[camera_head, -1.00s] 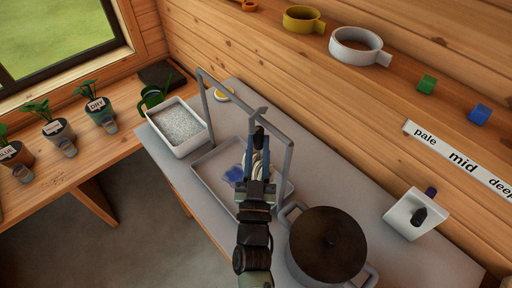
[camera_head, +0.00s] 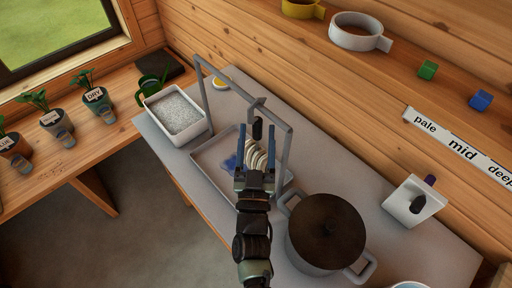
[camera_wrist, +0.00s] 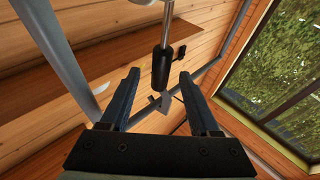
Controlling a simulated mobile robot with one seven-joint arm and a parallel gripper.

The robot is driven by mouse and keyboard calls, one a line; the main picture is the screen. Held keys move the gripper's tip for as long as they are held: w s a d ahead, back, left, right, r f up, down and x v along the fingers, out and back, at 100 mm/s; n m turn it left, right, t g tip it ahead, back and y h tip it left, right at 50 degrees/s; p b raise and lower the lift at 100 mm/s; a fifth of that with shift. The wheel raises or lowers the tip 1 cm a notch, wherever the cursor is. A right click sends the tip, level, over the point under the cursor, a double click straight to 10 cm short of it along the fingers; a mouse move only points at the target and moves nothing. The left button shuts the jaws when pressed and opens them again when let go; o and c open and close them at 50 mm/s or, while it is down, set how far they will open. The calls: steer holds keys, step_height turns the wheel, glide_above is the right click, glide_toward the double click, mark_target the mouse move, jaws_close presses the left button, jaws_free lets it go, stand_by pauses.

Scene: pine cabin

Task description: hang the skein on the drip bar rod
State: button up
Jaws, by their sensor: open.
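The cream skein (camera_head: 258,158) hangs above the drip tray, below a black grip (camera_head: 257,130) with a grey hook (camera_head: 256,104) on top. The hook appears to sit over the grey drip bar rod (camera_head: 229,83), and the skein is clear of the tray floor. My gripper (camera_head: 256,150) is open, one blue finger on each side of the skein. In the wrist view my gripper (camera_wrist: 158,92) shows its fingers well apart, with the black grip (camera_wrist: 161,68) beyond their tips and not visibly touched. The hook (camera_wrist: 159,101) shows at the rod there too.
The white drip tray (camera_head: 207,163) with a blue stain lies beneath. A frame post (camera_head: 284,158) rises right of my gripper. A shelf (camera_head: 400,62) runs along the wall.

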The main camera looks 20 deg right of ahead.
steer(key=b+v, duration=0.2)
steer(key=v, duration=1)
steer(key=shift+s+a, duration=0.2)
steer(key=shift+s, duration=0.1)
steer(key=shift+f, duration=0.1)
steer(key=w+a+r+n+t+y, duration=0.2)
steer(key=w+r+y, duration=0.15)
steer(key=r, duration=0.65)
steer(key=w+a+r+n+t+y, duration=0.1)
steer(key=w+a+r+t+y, duration=0.2)
steer(key=r, duration=0.7)
steer(key=w+a+r+n+t+y, duration=0.15)
steer(key=w+r, duration=0.25)
steer(key=r, duration=0.6)
steer(key=s+a+r, duration=0.1)
steer(key=s+r, duration=0.2)
steer(key=r, duration=0.4)
steer(key=s+a+r+t, duration=0.1)
steer(key=s+r, duration=0.2)
steer(key=r, duration=0.5)
steer(key=s+a+r+y, duration=0.1)
steer(key=s+r, duration=0.3)
steer(key=r, duration=0.3)
steer(key=shift+a+r, duration=0.2)
steer(key=shift+a, duration=0.05)
